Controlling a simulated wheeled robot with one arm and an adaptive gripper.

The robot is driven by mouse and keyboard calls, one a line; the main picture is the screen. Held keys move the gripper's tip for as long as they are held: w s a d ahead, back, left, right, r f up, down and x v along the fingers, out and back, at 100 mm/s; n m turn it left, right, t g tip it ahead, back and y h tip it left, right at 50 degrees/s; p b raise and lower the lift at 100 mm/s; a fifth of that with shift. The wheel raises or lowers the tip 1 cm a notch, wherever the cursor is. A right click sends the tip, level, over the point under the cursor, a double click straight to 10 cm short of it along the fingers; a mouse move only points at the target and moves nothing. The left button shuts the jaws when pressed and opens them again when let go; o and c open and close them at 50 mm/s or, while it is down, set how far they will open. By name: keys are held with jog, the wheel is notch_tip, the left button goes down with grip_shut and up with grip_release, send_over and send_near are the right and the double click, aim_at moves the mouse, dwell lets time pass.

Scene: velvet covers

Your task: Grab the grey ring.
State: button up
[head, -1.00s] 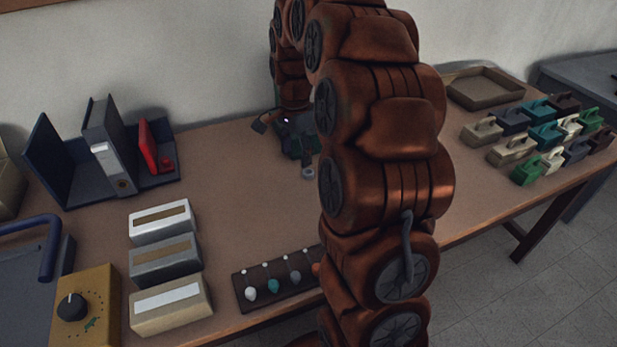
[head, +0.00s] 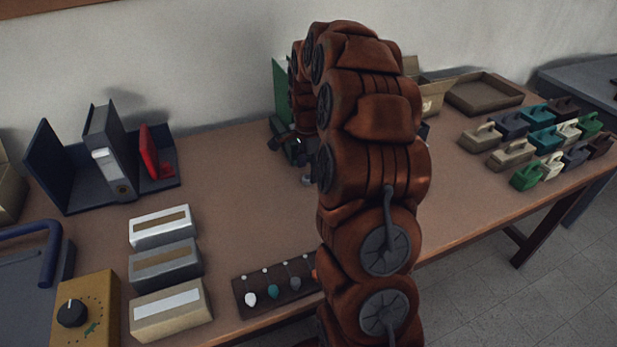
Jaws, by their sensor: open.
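A small grey piece (head: 307,181), which looks like the grey ring, shows low beside my arm at the middle of the table in the head view. My arm covers part of it. My gripper (head: 296,152) is open, just above and slightly left of that piece, near the back of the table. The arm hides much of the gripper, and I cannot tell whether it touches the grey piece.
Three boxes (head: 165,262) and a binder (head: 108,150) stand left. A green panel (head: 281,82) stands behind my gripper. Handled blocks (head: 540,140) and an empty tray (head: 484,92) are right.

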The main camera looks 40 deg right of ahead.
notch_tip(320, 180, down, 2)
jog(key=shift+f, duration=0.1)
jog(key=c, duration=0.9)
